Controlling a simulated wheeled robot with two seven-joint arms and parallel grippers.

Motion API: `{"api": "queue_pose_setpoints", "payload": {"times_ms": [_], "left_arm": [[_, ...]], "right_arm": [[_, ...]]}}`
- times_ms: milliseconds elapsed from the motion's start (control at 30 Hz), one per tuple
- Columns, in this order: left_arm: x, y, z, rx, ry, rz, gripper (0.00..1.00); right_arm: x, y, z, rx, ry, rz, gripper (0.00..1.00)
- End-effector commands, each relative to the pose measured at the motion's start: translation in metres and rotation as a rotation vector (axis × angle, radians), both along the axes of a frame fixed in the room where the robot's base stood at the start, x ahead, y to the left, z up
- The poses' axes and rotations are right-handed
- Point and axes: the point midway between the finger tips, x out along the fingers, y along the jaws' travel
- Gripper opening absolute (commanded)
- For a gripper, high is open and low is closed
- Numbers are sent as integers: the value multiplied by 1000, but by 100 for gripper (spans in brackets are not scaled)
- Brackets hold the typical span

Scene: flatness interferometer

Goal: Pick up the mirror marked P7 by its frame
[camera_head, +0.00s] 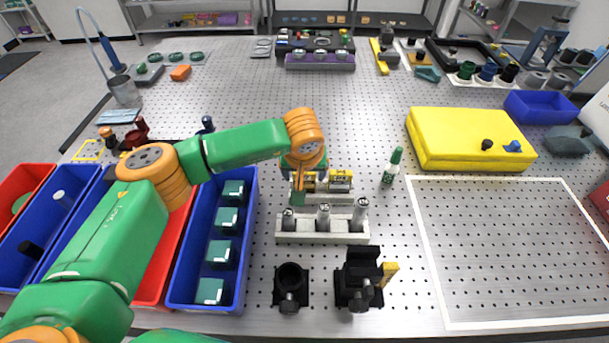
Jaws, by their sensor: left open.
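My left arm reaches in from the left, and my left gripper (302,192) points down just behind the pale rack (322,236). It is open, and the arm's orange wrist partly hides it. Close to its right stands a small holder with yellow-labelled parts (341,181). I cannot read any marking there, so I cannot tell which thing is the mirror P7. The gripper overlaps the left end of this holder in the view; whether they touch is unclear. My right gripper is not in view.
The pale rack holds several grey posts. Black mounts (290,285) stand in front of it. A blue bin (176,287) with teal-topped blocks is at the left. The white-outlined area (515,245) is clear.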

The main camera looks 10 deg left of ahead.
Motion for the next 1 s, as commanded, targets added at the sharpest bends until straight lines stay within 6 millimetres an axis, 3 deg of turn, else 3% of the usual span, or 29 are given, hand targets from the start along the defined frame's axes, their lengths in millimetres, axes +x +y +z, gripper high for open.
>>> {"api": "queue_pose_setpoints", "payload": {"times_ms": [167,433,767,900,1000], "left_arm": [[0,0,-1,0,-1,-1,80],[0,0,-1,0,-1,-1,7],[1,0,7,-2,-3,0,5],[-1,-2,32,-1,-7,-4,5],[-21,-15,56,-2,-10,-8,5]], "right_arm": [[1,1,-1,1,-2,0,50],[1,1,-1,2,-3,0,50],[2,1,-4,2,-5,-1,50],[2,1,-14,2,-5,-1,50],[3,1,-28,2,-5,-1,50]]}}
